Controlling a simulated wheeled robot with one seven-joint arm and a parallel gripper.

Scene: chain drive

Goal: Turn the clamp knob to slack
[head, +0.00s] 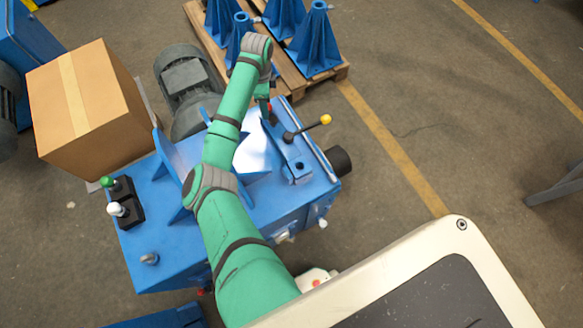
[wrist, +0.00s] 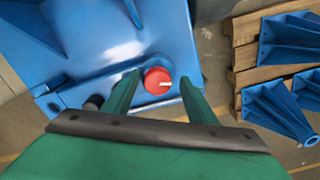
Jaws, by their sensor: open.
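A red round knob (wrist: 154,75) with a white mark shows in the wrist view on the blue machine top (wrist: 105,45). The white mark runs from the knob's middle toward its right edge. My gripper (wrist: 160,79) is open, with one green finger on each side of the knob and a gap to both. I cannot tell how far down the fingers reach beside it. In the head view my gripper (head: 264,92) is over the far end of the blue machine (head: 170,245), and only a sliver of red shows by it; my arm hides most of the knob.
A lever with a yellow ball (head: 326,119) stands right of my gripper. A switch box (head: 124,203) with green and white knobs is at the left. A grey motor (head: 187,78), a cardboard box (head: 85,98) and a pallet (head: 340,72) with blue stands lie around the machine.

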